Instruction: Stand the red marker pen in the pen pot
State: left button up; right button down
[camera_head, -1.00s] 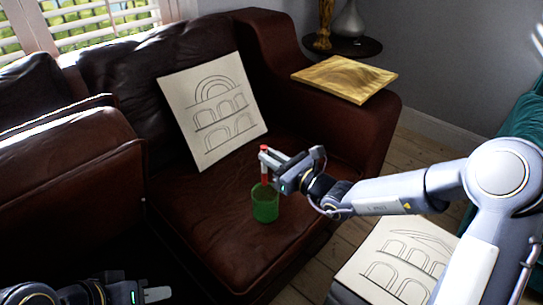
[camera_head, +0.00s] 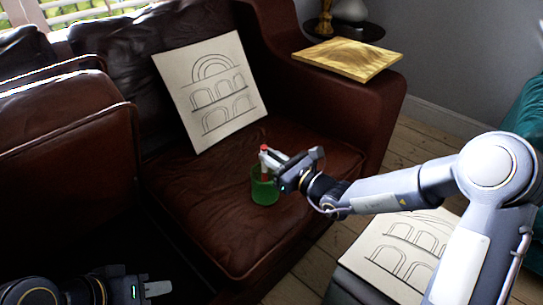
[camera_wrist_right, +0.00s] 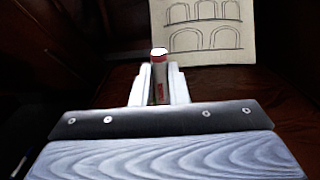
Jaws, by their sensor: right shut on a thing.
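The red marker pen (camera_head: 264,151) is held upright by my right gripper (camera_head: 268,160) in the head view. In the right wrist view, the pen (camera_wrist_right: 160,83) with its red top stands between the two fingers (camera_wrist_right: 159,85). The green pen pot (camera_head: 265,190) stands on the brown leather sofa seat. The pen's lower part is at the pot's mouth and seems to be inside its rim; its tip is hidden. The pot cannot be made out in the wrist view. My left gripper (camera_head: 158,288) is low at the left, away from the pot; its opening is unclear.
A sheet with arch drawings (camera_head: 212,95) leans on the sofa back (camera_head: 115,55). A wooden board (camera_head: 348,58) lies on the sofa arm. Another drawing (camera_head: 400,250) lies at lower right under my right arm. The seat around the pot is clear.

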jog(key=shift+f, duration=0.35)
jog(key=c, duration=1.3)
grip_release()
jog(key=shift+c, duration=0.2)
jog(key=shift+d, duration=0.1)
jog(key=p+v, duration=0.2)
jog(key=v, duration=0.5)
jog(key=shift+s+d, duration=0.2)
jog(key=shift+s, duration=0.1)
jog(key=shift+r, duration=0.1)
